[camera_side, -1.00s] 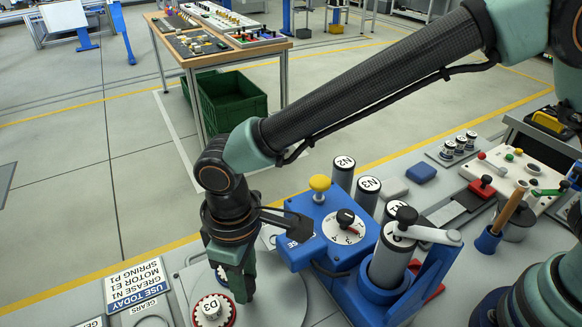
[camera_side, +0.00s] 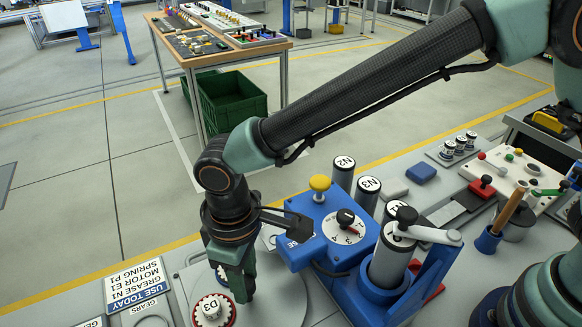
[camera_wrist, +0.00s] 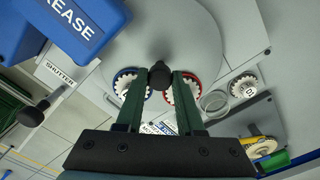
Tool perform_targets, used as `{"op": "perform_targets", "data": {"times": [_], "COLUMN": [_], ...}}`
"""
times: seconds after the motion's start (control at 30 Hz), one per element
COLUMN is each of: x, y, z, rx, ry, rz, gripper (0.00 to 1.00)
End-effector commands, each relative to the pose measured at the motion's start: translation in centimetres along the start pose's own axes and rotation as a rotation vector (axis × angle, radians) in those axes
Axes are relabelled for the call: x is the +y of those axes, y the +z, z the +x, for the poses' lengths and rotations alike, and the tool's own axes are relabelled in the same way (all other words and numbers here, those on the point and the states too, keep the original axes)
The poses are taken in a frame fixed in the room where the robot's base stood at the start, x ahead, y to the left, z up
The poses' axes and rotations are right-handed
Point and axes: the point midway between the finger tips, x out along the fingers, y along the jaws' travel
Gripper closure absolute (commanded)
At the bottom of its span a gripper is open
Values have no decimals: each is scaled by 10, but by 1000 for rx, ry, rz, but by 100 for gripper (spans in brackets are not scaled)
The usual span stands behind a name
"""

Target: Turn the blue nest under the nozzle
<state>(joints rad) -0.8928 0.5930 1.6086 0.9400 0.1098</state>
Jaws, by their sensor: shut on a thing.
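The blue nest (camera_wrist: 116,80) is a blue-rimmed cup on a round grey turntable (camera_wrist: 195,42). It holds a white toothed gear and lies left of my gripper (camera_wrist: 160,80) in the wrist view. A red nest (camera_wrist: 194,84), also with a white gear, lies to the right. My gripper is shut on a black knob (camera_wrist: 159,74) on the turntable, between the two nests. In the side view my gripper (camera_side: 242,290) points down and partly hides the blue nest. The blue grease unit (camera_wrist: 72,25) stands at upper left in the wrist view. Its nozzle is hidden.
A black-ended shutter handle (camera_wrist: 30,115) shows near the grease unit. In the side view a yellow button (camera_side: 320,184) and a dial (camera_side: 345,226) sit on the unit. Labelled canisters (camera_side: 368,195) stand behind it. An instruction card (camera_side: 137,283) lies left of the turntable.

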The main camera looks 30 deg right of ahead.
Motion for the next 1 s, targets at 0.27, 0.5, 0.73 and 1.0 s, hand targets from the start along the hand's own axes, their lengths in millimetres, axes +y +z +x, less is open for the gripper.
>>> {"op": "perform_targets", "data": {"times": [0.27, 0.5, 0.73, 1.0], "x": [0, 0, 0, 0], "y": [0, -1, -1, -1], "z": [-2, -2, -2, -3], "rx": [1, 1, 1, 2], "ry": [0, 0, 0, -1], "rz": [46, 144, 260, 395], "gripper": [100, 100, 100, 100]}}
